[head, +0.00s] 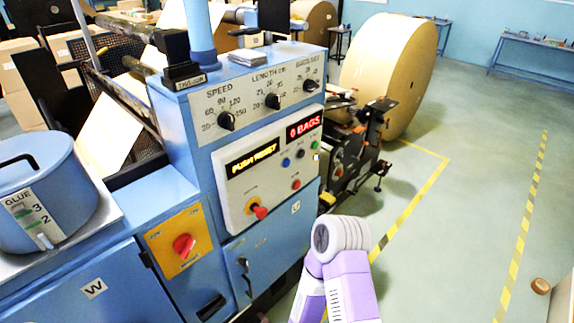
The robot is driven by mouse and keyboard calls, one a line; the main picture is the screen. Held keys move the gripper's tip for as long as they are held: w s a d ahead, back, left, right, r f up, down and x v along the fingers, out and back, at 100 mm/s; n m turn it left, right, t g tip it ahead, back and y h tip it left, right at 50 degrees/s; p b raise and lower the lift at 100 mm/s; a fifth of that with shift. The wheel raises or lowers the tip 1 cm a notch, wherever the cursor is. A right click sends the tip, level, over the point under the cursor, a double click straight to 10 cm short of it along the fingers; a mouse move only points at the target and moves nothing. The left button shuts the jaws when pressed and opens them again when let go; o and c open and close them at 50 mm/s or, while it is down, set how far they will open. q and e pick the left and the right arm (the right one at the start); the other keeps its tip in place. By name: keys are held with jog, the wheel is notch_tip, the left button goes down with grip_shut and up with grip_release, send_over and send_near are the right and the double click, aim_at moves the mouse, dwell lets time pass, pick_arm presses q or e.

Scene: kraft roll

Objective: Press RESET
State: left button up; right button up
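The blue machine's control panel (240,185) faces me at the centre of the head view. Its left display (252,160) reads PUSH RESET and its right display (304,130) reads 0 BAGS. Below them are a blue button (286,162), a black button (301,154), a green button (315,145) and a red button (296,184). Their small labels are too small to read, so I cannot tell which is RESET. A red knob (260,212) sits on a yellow plate at the panel's lower left. Neither gripper is in view; a purple and white arm link of mine shows at bottom centre.
Three black dials (273,101) sit above the panel. A red switch (184,246) on an orange plate and a blue glue pot (45,190) are to the left. A large kraft roll (385,75) stands behind. The floor at right is mostly clear.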

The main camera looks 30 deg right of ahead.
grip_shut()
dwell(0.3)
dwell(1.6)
